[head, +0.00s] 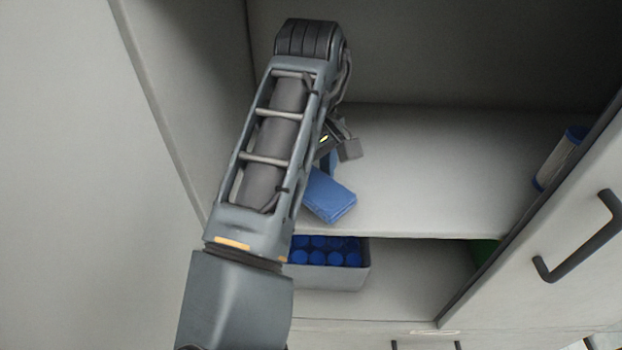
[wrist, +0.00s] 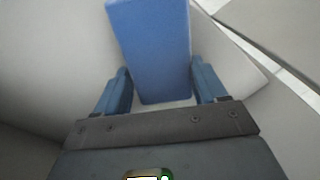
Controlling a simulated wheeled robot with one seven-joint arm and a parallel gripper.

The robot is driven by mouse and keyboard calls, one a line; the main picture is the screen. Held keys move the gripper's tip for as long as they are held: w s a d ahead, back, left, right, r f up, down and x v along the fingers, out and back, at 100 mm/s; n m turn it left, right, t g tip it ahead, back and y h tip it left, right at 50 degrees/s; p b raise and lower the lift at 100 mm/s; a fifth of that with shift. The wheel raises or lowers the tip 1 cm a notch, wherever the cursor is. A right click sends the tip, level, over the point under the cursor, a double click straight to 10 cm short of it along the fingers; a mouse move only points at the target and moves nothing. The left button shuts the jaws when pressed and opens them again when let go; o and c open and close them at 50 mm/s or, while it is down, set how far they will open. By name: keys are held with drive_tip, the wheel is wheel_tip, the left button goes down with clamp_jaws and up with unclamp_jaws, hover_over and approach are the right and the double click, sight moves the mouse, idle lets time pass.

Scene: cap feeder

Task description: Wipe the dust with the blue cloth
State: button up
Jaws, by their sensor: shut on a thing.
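The blue cloth (head: 330,196) is a folded, block-like pad over the upper shelf, beside my forearm in the head view. It also shows in the wrist view (wrist: 150,40), between the two blue fingers of my gripper (wrist: 160,68). My gripper is shut on the cloth, which sticks out past the fingertips. In the head view, my arm hides much of the gripper and the left part of the shelf. I cannot make out any dust on the visible shelf surface.
The upper shelf (head: 430,180) is bare to the right of the cloth. Below, a grey bin (head: 340,278) holds several blue caps. The cabinet's left wall and the right door with a dark handle (head: 585,240) bound the space.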

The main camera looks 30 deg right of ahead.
drive_tip(key=shift+r, duration=2.25)
drive_tip(key=shift+r, duration=0.1)
